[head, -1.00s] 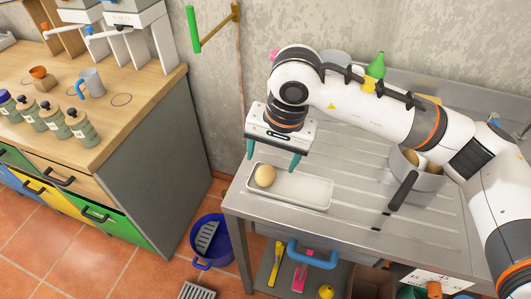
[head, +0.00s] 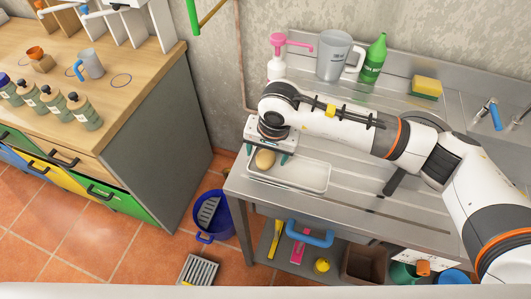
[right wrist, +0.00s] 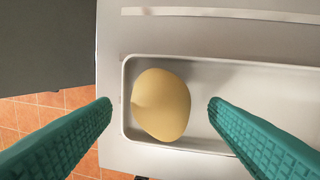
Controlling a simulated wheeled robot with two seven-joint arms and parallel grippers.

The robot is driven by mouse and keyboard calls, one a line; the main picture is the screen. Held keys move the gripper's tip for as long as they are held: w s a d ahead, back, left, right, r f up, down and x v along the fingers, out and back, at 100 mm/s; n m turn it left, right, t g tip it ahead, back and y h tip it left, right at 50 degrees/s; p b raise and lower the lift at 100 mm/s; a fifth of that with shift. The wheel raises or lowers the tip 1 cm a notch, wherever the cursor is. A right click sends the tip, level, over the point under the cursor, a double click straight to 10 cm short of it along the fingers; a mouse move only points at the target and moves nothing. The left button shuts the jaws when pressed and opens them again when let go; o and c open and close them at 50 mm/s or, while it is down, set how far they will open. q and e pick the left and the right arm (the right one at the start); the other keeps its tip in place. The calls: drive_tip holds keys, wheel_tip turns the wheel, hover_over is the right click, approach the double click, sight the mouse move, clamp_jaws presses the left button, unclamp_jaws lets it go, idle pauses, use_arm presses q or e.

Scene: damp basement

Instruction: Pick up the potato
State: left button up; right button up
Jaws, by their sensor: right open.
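The potato (head: 265,159) is round and yellow-tan and lies at the left end of a shallow white tray (head: 312,176) on the metal sink counter. In the right wrist view the potato (right wrist: 160,104) lies against the tray's left end, between the two green fingers in the picture. My right gripper (head: 266,156) is open and empty, pointing down above the potato. Its fingers (right wrist: 158,104) stand apart on either side and do not visibly touch the potato. My left gripper is not in view.
A pink-topped pump bottle (head: 277,60), a grey jug (head: 334,55) and a green bottle (head: 373,60) stand at the counter's back. A yellow sponge (head: 426,87) lies to their right. A blue bucket (head: 213,214) stands on the floor, left of the counter.

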drive_tip(key=shift+a+f, duration=0.1)
drive_tip(key=shift+f, duration=0.6)
drive_tip(key=shift+w, duration=0.1)
